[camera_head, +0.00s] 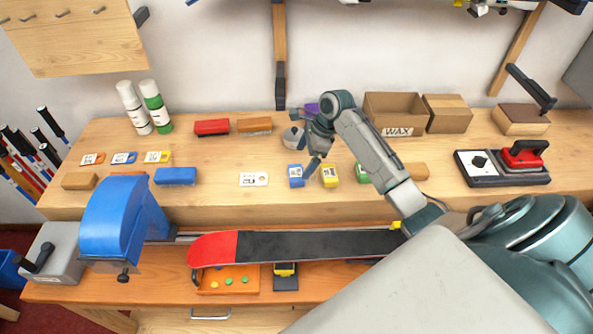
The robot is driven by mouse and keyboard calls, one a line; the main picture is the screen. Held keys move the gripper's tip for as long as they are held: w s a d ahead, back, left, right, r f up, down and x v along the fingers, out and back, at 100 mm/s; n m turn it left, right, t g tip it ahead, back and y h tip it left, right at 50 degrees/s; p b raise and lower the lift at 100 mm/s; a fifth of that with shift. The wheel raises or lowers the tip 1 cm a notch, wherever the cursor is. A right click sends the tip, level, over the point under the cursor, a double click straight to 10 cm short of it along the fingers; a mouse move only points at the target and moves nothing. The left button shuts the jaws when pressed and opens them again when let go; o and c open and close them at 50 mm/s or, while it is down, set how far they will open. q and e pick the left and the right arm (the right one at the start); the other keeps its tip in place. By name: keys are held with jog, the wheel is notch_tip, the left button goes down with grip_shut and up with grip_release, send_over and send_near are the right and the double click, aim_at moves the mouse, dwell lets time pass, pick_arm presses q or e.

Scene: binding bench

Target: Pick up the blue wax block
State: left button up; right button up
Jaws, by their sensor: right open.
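The blue wax block (296,176) stands on the raised wooden shelf, just left of a yellow block (330,176). A green block (362,173) stands further right, partly hidden by my right arm. My right gripper (311,158) is open and empty, pointing down above and slightly behind the blue and yellow blocks. A finger shows close to the gap between them in the picture; I cannot tell its exact height above the shelf. My left gripper is not in view.
A white card (254,180) and a longer blue block (176,176) lie to the left. A WAX box (396,112) stands back right. A red-and-black ski or board (290,246) lies across the front.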

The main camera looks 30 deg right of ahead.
aim_at(296, 172)
jog(key=shift+w+a+f, duration=0.1)
jog(key=shift+a+f, duration=0.1)
jog(key=shift+f, duration=0.2)
jog(key=shift+w+a+f, duration=0.15)
jog(key=shift+f, duration=0.1)
jog(key=p+x, duration=0.2)
jog(key=x, duration=0.2)
jog(key=shift+f+p, duration=0.15)
jog(key=shift+p, duration=0.25)
jog(key=shift+a+f, duration=0.1)
jog(key=shift+f, duration=0.3)
jog(key=shift+c, duration=0.4)
jog(key=c, duration=1)
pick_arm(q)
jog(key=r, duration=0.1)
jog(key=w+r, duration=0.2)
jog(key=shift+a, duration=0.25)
